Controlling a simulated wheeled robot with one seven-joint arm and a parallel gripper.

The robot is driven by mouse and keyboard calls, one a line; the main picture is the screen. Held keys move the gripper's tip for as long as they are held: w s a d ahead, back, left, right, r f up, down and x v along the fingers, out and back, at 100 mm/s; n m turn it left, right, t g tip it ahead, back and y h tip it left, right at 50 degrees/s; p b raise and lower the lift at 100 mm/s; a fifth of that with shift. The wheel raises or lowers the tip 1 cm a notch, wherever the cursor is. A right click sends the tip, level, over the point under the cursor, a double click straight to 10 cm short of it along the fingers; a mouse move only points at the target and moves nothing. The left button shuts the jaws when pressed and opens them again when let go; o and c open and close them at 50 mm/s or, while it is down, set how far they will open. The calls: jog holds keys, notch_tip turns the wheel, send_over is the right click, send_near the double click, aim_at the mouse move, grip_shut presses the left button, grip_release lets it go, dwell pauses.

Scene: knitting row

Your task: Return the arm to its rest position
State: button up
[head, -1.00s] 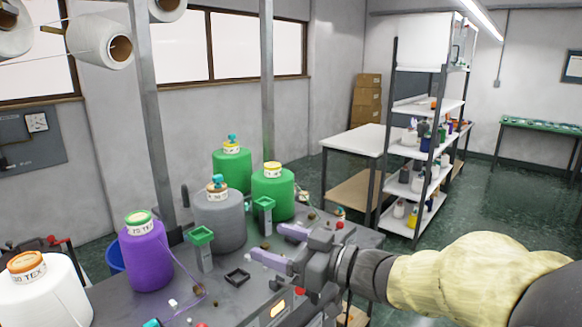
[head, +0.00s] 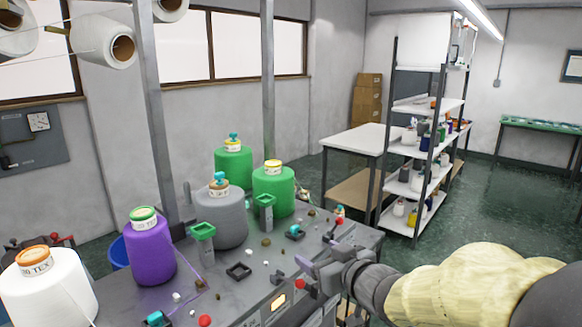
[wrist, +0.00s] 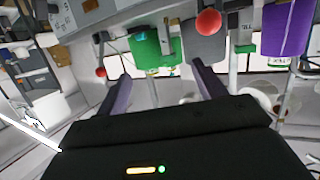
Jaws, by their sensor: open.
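My gripper (head: 317,252) is open at the front right edge of the grey machine table (head: 258,258) in the head view. Nothing sits between its two lilac fingers. In the wrist view my gripper (wrist: 160,78) also shows open and empty, with the scene upside down beyond the fingers. My arm in its cream sleeve reaches in from the lower right of the head view.
A purple cone (head: 149,252), a white cone (head: 48,292), a grey cone (head: 222,220) and green cones (head: 273,190) stand on the table. Red knobs (head: 205,320) lie near its front edge. A shelf rack (head: 420,145) stands behind; floor at right is clear.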

jog(key=s+d+f+m+g+h, duration=0.45)
jog(key=d+f+h, duration=0.3)
jog(key=f, duration=0.35)
jog(key=s+f+g, duration=0.3)
jog(key=s+f, duration=0.1)
jog(key=s, duration=0.2)
jog(key=s+d+f+m+g, duration=0.1)
jog(key=s+f+g, duration=0.2)
jog(key=s, duration=0.3)
jog(key=shift+s+d+f, duration=0.15)
jog(key=shift+d+f, duration=0.05)
jog(key=shift+f, duration=0.15)
jog(key=shift+m, duration=0.25)
jog(key=shift+d, duration=0.1)
